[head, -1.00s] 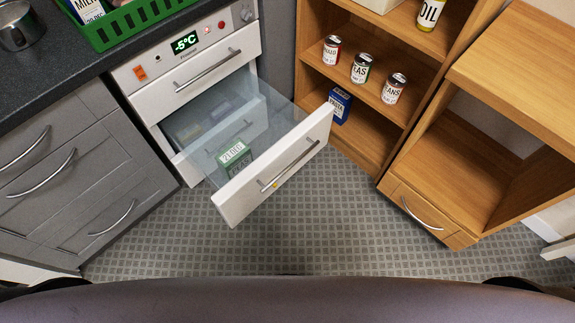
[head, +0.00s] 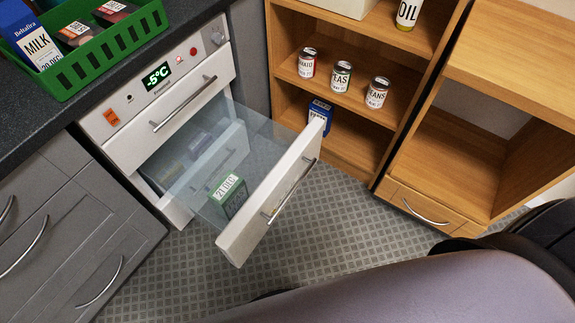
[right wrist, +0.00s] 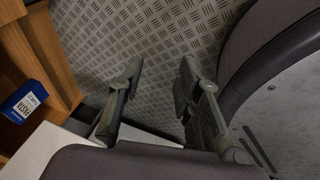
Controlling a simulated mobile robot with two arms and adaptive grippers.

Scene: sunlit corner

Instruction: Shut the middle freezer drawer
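The freezer (head: 105,120) has a white drawer with clear sides, its front (head: 262,215) pulled far out over the floor. A bar handle (head: 290,192) runs along that front. A green box (head: 228,194) marked 21 DEC shows within the clear drawer. The freezer drawer above (head: 170,110) is shut. Another white panel shows through the clear side; I cannot tell how far out it is. My right gripper (right wrist: 158,84) is open and empty in the right wrist view, over the floor, near a white surface that may be the drawer front. My left gripper is not in view.
Wooden shelves (head: 350,112) with several cans and a blue pasta box (head: 320,112) stand right of the drawer. A wooden cabinet (head: 425,205) is further right. Grey cabinets (head: 70,240) are left, with a green crate (head: 95,55) on the counter.

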